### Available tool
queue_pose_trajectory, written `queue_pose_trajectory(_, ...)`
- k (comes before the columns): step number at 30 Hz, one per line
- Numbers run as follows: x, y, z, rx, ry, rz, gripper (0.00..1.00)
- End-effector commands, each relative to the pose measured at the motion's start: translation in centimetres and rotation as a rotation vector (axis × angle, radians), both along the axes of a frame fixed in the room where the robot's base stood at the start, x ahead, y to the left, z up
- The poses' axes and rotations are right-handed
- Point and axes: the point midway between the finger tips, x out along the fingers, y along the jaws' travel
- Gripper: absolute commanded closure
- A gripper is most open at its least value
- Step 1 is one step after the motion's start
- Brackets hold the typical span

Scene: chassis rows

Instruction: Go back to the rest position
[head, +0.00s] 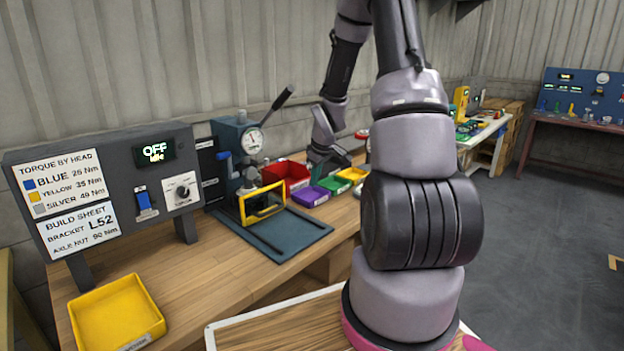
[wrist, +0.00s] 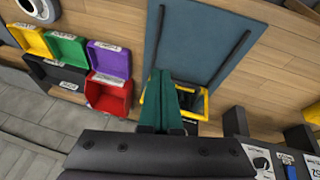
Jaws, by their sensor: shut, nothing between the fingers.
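My gripper (wrist: 162,78) shows in the wrist view as two dark green fingers pressed together with nothing between them. In the head view my gripper (head: 326,160) hangs over the back of the workbench, near the red bin, and my own arm covers part of the scene to its right. In the wrist view the fingertips overlap the yellow frame (wrist: 204,100) of the press. Whether they touch anything is hard to tell, but no contact shows.
The press (head: 238,150) with its lever stands on a dark mat (head: 290,235). Red (head: 285,172), purple (head: 309,196), green and yellow bins sit beside it. A control box (head: 105,180) reads OFF, idle. A yellow tray (head: 115,312) lies at the front left.

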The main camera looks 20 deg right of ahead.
Motion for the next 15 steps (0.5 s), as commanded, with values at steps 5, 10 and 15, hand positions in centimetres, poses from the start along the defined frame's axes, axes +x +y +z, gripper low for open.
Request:
queue_pose_trajectory(5, 0.0, 0.0, 0.0, 0.0, 0.0, 0.0, 1.0)
queue_pose_trajectory(10, -0.4, 0.4, 2.2, 0.0, -0.009, -0.031, 1.0)
queue_pose_trajectory(15, -2.4, 1.7, 9.1, 0.019, -0.041, -0.149, 1.0)
